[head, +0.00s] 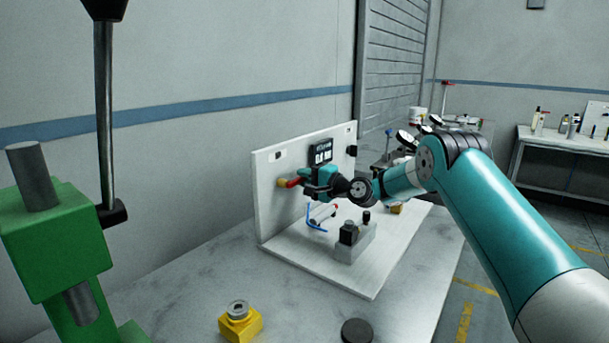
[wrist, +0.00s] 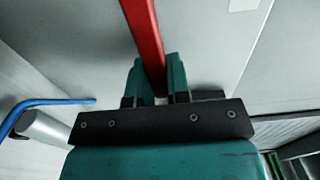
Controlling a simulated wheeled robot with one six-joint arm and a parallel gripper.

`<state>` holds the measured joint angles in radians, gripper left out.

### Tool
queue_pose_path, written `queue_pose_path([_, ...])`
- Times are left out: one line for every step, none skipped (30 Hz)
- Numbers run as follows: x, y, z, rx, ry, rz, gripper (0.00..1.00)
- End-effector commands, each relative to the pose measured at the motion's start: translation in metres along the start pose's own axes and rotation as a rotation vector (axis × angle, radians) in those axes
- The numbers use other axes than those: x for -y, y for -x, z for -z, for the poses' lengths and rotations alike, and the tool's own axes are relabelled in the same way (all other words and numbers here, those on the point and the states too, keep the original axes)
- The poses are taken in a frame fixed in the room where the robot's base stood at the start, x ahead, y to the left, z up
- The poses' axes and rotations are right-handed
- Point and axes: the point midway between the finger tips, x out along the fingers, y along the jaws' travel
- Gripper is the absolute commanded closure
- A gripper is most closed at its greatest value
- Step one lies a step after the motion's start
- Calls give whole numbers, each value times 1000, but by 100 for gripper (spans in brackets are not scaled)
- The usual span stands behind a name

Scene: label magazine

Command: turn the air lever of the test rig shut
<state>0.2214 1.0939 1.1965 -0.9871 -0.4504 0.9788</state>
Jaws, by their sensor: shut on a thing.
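The test rig (head: 268,200) is a white upright panel on a white base plate, standing on the grey table. The red air lever (head: 293,183) sticks out at the panel's left part, by a yellowish fitting (head: 282,184). My gripper (head: 308,181) is at the lever, in front of the panel. In the wrist view the red lever (wrist: 143,35) runs from the top edge down between the two teal fingers of my gripper (wrist: 154,75), which are shut on it. The lever's gripped end is partly hidden by the fingers.
A blue hose (head: 310,222) and a silver cylinder (head: 325,213) sit below my gripper. A grey block with a black part (head: 349,233) is on the base plate. A yellow block (head: 240,322) and a dark disc (head: 357,331) lie in front. A green press (head: 55,235) stands left.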

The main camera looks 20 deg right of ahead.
Motion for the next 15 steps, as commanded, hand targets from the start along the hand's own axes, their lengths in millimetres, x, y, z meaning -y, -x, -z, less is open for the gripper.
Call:
queue_pose_path([-2, 0, 0, -1, -10, -2, 100])
queue_pose_path([-2, 0, 0, -1, -14, -2, 100])
queue_pose_path([-3, 1, 0, -1, -19, -2, 100])
queue_pose_path([-3, 1, 0, -1, -22, -2, 100])
queue_pose_path([-3, 1, 0, -1, -24, -2, 100])
queue_pose_path([-3, 1, 0, -1, -27, -2, 100])
queue_pose_path([-3, 1, 0, -1, -28, -2, 100])
queue_pose_path([-4, 1, 0, -1, -30, -2, 100])
queue_pose_path([-4, 1, 0, -1, -31, -2, 100])
queue_pose_path([-4, 1, 0, -1, -31, -3, 100])
queue_pose_path([-4, 1, 0, -1, -31, -3, 100])
queue_pose_path([-4, 1, 0, -1, -32, -3, 100])
queue_pose_path([-4, 1, 0, -1, -32, -3, 100])
queue_pose_path([-4, 1, 0, -1, -32, -3, 100])
queue_pose_path([-4, 1, 0, -1, -32, -3, 100])
